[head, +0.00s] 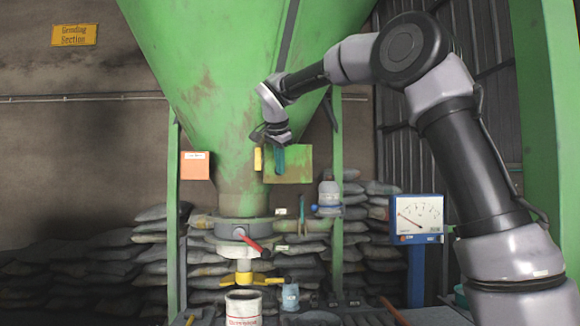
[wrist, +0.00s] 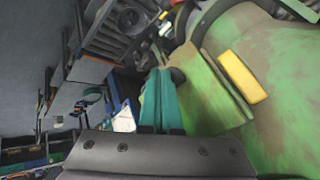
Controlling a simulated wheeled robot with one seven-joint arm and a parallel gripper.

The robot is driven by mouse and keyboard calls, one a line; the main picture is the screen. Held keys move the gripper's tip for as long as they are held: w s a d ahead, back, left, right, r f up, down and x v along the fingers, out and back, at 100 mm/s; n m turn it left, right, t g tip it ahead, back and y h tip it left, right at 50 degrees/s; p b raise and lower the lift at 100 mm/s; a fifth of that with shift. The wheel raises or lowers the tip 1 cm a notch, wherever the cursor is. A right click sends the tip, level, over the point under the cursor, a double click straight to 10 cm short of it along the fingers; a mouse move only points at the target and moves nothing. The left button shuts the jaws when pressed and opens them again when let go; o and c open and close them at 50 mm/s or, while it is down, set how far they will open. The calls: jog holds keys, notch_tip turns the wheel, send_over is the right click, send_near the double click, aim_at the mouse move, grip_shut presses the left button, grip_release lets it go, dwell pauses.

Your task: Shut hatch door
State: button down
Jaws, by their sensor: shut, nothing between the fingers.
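The hatch door looks like the green rusty plate (head: 296,166) low on the front of the green hopper (head: 230,100). A yellow block (head: 258,159), which looks like its handle, is at its left edge. The yellow block (wrist: 242,77) and green plating also show at the right of the wrist view. I cannot tell how far the door stands open. My gripper (head: 279,162) is in front of the plate, just right of the yellow block, and hides part of the plate. Its teal fingers (wrist: 162,101) are together and empty, left of the green plating in the wrist view; contact is unclear.
An orange box (head: 196,166) is left of the hopper's cone. Below are a red-handled valve (head: 245,238), a yellow spout (head: 243,279) and a white container (head: 243,308). A gauge (head: 417,216) stands at right. Green posts (head: 174,220) flank the hopper; stacked sacks (head: 90,268) lie behind.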

aim_at(275, 169)
jog(key=w+a, duration=0.1)
jog(key=w+m+h, duration=0.1)
jog(key=shift+w+a, duration=0.3)
jog(key=shift+a, duration=0.1)
jog(key=shift+w, duration=0.1)
jog(key=shift+w+r, duration=0.1)
jog(key=shift+r, duration=0.05)
dwell(0.3)
